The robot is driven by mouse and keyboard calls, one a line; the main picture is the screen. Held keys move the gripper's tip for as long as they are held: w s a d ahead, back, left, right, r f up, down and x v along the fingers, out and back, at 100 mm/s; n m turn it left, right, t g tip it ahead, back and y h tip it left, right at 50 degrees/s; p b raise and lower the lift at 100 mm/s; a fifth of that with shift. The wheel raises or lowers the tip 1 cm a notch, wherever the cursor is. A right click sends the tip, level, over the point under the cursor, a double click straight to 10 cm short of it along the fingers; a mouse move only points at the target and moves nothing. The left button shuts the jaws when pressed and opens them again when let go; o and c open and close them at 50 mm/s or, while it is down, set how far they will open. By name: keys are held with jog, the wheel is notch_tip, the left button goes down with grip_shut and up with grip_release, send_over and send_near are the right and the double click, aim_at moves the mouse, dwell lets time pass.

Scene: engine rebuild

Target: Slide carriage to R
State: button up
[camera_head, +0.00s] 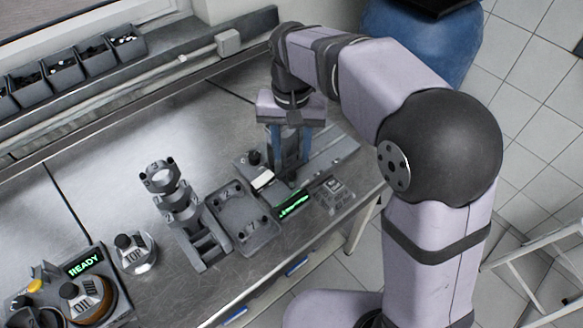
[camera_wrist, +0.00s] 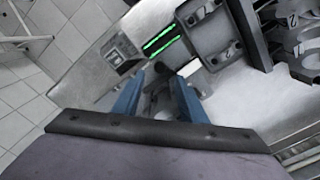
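A grey slide unit with a flat rail (camera_head: 332,152) lies at the right end of the bench, under and beside my gripper. My gripper (camera_head: 288,172) points down over it, its two blue fingers apart. In the wrist view my gripper (camera_wrist: 157,82) has a dark upright piece (camera_wrist: 160,70), perhaps the carriage's handle, between or just beyond its fingertips. I see gaps at its sides but cannot tell about contact. The carriage itself is mostly hidden by the fingers, and no R mark is readable. A black knob (camera_head: 253,157) and a white label (camera_head: 262,179) sit left of the fingers.
A green-lit display (camera_head: 294,204) and a small marked plate (camera_head: 334,193) lie at the front. A grey tray (camera_head: 244,238), a stand with numbered rings (camera_head: 172,197) and a TOP-like labelled jar (camera_head: 136,252) stand left. Bins (camera_head: 62,72) line the back.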

aim_at(292, 173)
jog(key=shift+f+p, duration=0.85)
jog(key=shift+f, duration=2.8)
grip_shut()
